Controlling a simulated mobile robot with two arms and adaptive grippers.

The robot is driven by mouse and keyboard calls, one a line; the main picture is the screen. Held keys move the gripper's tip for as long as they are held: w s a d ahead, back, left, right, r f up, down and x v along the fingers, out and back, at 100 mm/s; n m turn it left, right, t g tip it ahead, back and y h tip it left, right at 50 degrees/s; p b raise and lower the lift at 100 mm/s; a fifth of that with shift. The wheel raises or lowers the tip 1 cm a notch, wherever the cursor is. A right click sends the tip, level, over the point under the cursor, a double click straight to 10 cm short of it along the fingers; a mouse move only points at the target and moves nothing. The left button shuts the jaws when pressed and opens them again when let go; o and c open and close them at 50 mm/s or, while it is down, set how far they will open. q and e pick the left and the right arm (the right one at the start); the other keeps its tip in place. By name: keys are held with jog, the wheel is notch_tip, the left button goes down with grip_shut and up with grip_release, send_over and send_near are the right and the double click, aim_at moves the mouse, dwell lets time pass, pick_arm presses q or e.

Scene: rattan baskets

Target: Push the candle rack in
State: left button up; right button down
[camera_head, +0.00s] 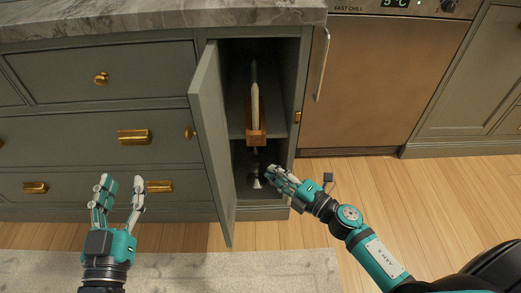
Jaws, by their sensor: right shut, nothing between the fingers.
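The candle rack (255,118) is a wooden holder on the upper shelf of the open cabinet, sticking out toward the front. A tall pale candle (254,85) stands at it. My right gripper (271,171) is shut and empty, low in front of the cabinet opening, below and right of the rack and apart from it. My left gripper (122,183) is open and empty in front of the lower left drawers, away from the rack.
The cabinet door (211,140) stands open on the left of the opening. A small pale object (256,183) is in the lower compartment. Drawers with brass handles (135,137) are left, a copper-coloured appliance (385,80) right. A rug (240,272) lies on the wooden floor.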

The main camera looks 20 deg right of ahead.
aim_at(259, 141)
pick_arm(q)
jog(key=shift+s+d+r+t+h+b, duration=0.1)
jog(key=shift+s+r+t+h+b, duration=0.15)
jog(key=shift+r+t, duration=0.55)
jog(key=shift+s+d+r+t+h+b, duration=0.1)
jog(key=shift+s+r+t+h+b, duration=0.25)
jog(key=shift+r, duration=0.7)
jog(key=shift+s+r+t+h+b, duration=0.1)
jog(key=shift+s+r+t, duration=0.15)
jog(key=shift+r+t, duration=0.6)
pick_arm(e)
jog(key=w+a, duration=0.2)
jog(key=w, duration=0.7)
jog(key=shift+w, duration=0.2)
pick_arm(q)
jog(key=shift+r, duration=0.1)
